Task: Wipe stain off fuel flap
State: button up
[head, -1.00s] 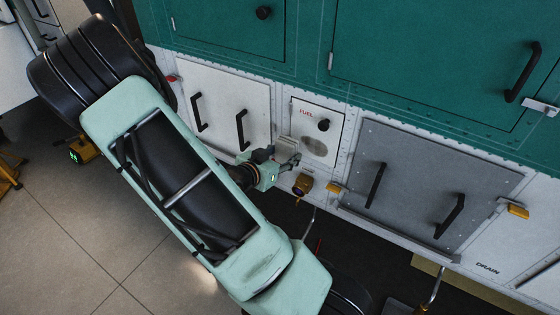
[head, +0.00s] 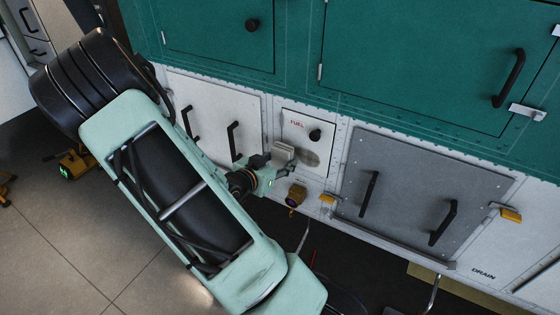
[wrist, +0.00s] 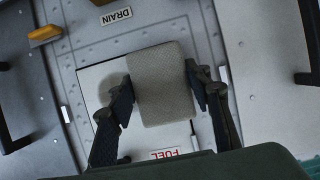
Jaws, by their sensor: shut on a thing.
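The fuel flap (head: 293,121) is a small white panel with a red FUEL label and a black knob (head: 315,135). A grey-brown stain (head: 311,158) shows on its lower part, partly covered from the left. My gripper (head: 279,164) is shut on a light grey pad (head: 284,151) in front of the flap's lower left. In the wrist view the pad (wrist: 163,85) sits between both dark fingers (wrist: 160,88). The flap (wrist: 95,82) is behind it, and the FUEL label (wrist: 172,154) shows below. The stain is hidden there. I cannot tell whether the pad touches the flap.
A white panel with two black handles (head: 210,120) lies left of the flap. A grey panel with handles (head: 415,180) lies to the right. A brass-coloured fitting (head: 296,195) sticks out below the flap. Teal doors (head: 420,70) are above. Open floor (head: 60,230) is at lower left.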

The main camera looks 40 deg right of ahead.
aim_at(318, 163)
jog(key=shift+w+d, duration=0.2)
jog(key=shift+d, duration=0.3)
jog(key=shift+w+d, duration=0.2)
jog(key=shift+d, duration=0.25)
jog(key=shift+s+d+b, duration=0.3)
jog(key=shift+s+b, duration=0.2)
jog(key=shift+s, duration=0.4)
jog(key=shift+s+d+b, duration=0.3)
jog(key=shift+s+b, duration=0.15)
jog(key=shift+s, duration=0.4)
jog(key=shift+s+d+b, duration=0.4)
jog(key=shift+s, duration=0.4)
jog(key=shift+s+d+b, duration=0.35)
jog(key=shift+s, duration=0.5)
jog(key=shift+s+d+b, duration=0.4)
jog(key=shift+s, duration=0.4)
jog(key=shift+s+d+r+p, duration=0.15)
jog(key=shift+r+p, duration=0.2)
jog(key=shift+p, duration=0.4)
jog(key=shift+s+p, duration=0.1)
jog(key=shift+p, duration=0.7)
